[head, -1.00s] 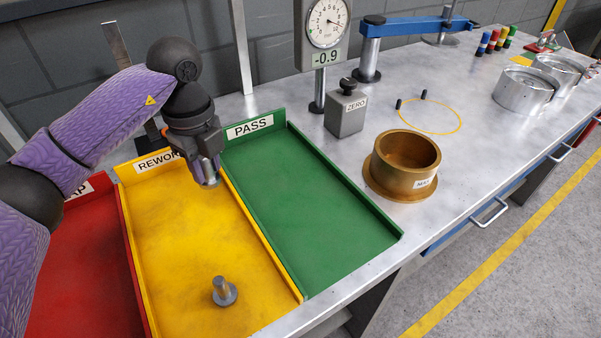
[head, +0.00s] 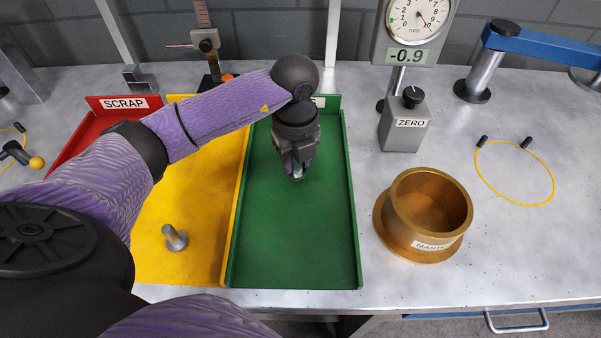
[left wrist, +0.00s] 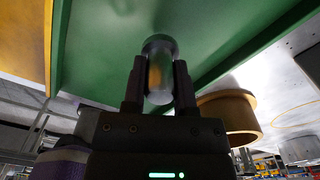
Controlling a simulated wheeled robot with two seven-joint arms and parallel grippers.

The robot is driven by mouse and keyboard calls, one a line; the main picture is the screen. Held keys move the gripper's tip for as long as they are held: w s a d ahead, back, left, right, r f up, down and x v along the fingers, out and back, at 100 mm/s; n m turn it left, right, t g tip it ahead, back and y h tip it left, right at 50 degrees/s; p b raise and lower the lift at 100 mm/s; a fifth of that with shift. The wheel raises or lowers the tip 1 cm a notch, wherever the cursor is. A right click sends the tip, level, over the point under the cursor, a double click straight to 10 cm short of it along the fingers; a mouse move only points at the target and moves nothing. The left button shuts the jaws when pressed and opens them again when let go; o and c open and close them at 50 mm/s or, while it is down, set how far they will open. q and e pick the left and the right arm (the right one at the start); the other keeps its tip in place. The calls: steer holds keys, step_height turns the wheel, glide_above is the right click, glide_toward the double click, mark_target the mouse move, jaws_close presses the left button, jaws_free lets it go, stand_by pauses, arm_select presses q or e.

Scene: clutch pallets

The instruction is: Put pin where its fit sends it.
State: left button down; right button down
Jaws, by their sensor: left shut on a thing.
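My left gripper (head: 297,168) is shut on a metal pin (left wrist: 160,68), which shows between its two fingers in the left wrist view. In the head view the gripper is over the back half of the green tray (head: 300,245), and only the pin's lower end shows beneath it. The gap to the tray floor is hard to judge. The yellow tray (head: 200,205) lies to the left, with another grey pin (head: 174,238) on its floor. The red SCRAP tray (head: 90,125) is farther left, partly behind my arm. My right gripper is out of view.
A brass master ring (head: 424,215) stands right of the green tray. The ZERO block (head: 404,122) and a dial gauge (head: 420,20) reading -0.9 are behind it. A yellow ring outline (head: 515,172) lies at the right. The green tray's front is clear.

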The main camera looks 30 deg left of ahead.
mark_target(297, 171)
arm_select(q)
step_height(297, 171, down, 3)
steer(key=shift+f+b, duration=0.2)
steer(key=shift+b, duration=0.2)
steer(key=shift+f, duration=0.2)
steer(key=shift+c, duration=2)
jaws_free()
steer(key=shift+r, duration=0.1)
steer(key=shift+r, duration=0.35)
step_height(297, 171, up, 12)
steer(key=p, duration=0.3)
steer(key=shift+f, duration=0.2)
